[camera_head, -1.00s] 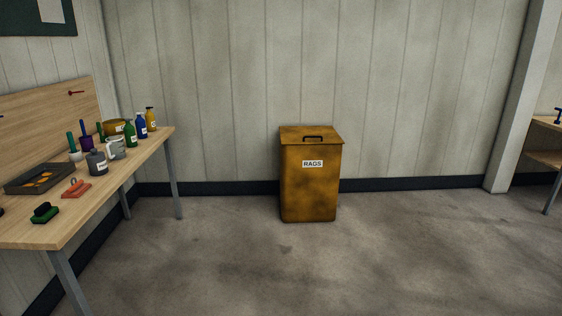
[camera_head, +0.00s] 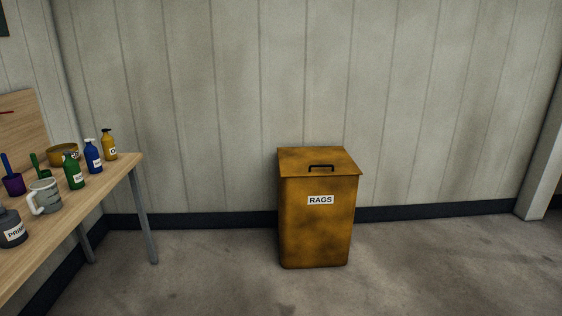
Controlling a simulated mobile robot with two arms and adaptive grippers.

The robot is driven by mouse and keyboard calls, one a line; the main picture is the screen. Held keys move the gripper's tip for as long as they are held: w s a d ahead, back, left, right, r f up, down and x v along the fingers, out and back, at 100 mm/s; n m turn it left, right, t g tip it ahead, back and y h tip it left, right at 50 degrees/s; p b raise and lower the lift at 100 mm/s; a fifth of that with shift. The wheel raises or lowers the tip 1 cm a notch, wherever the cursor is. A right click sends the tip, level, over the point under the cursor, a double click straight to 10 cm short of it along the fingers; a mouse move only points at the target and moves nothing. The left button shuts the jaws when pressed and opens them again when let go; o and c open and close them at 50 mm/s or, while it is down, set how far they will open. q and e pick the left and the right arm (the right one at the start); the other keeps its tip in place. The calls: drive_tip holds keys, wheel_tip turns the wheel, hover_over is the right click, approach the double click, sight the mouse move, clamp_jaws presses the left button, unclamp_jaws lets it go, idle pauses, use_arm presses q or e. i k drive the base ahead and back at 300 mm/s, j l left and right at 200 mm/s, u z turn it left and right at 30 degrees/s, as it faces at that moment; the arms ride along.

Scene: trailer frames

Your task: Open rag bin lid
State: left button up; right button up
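The rag bin (camera_head: 317,230) is a rusty yellow-brown box with a white "RAGS" label on its front. It stands upright on the floor close to the back wall, right of the picture's middle. Its flat lid (camera_head: 296,160) is closed on top. A dark bar handle (camera_head: 321,167) sits on the lid towards its front edge. Neither of my grippers shows in the view.
A pale post (camera_head: 546,165) stands at the right. The concrete floor around the bin's front is clear.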

sight(311, 160)
drive_tip(key=i+j, duration=0.1)
drive_tip(key=i, duration=1.7)
drive_tip(key=l+z, duration=0.05)
drive_tip(key=l, duration=0.05)
